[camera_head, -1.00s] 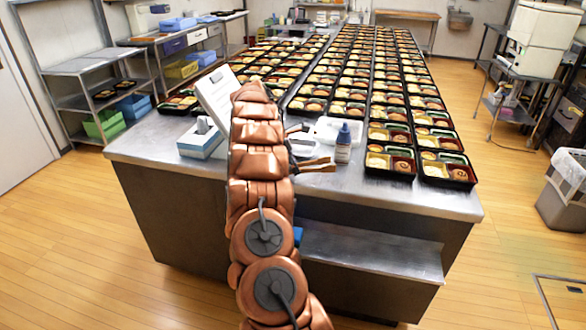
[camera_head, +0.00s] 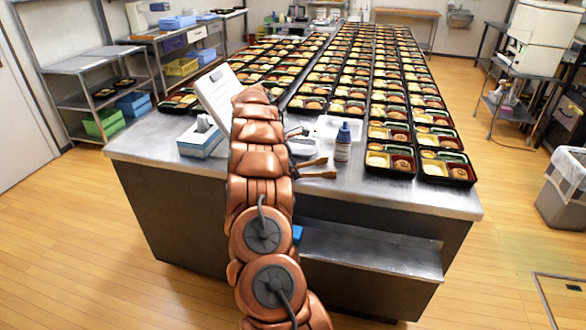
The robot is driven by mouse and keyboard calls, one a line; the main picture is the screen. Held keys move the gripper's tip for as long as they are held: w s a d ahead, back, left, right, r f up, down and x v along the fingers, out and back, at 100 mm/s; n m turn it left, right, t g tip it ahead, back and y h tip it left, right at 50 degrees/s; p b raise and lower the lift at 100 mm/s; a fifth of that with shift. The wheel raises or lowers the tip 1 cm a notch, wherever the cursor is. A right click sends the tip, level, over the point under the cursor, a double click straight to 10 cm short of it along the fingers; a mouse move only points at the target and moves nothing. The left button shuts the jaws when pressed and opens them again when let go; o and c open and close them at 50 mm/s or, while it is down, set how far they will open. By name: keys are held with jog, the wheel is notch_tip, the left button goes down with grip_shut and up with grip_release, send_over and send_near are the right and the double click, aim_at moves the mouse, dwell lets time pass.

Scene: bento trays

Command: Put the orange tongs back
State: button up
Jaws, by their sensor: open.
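My gripper (camera_head: 331,167) shows just right of my copper arm, over the front part of the steel table (camera_head: 430,200). Its two brownish fingers point right and are spread apart, with nothing visible between them. I cannot make out the orange tongs; my arm hides part of the table top. A white tray (camera_head: 335,124) lies behind the gripper, and its contents are too small to tell. A small dark-handled item (camera_head: 296,131) shows beside my arm, left of the tray.
A tissue box (camera_head: 200,141) and a leaning clipboard (camera_head: 216,95) are left of my arm. Rows of filled bento trays (camera_head: 389,172) cover the table behind and to the right.

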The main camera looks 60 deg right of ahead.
jog(key=b+v, duration=0.1)
jog(key=v, duration=1.1)
jog(key=shift+r, duration=0.1)
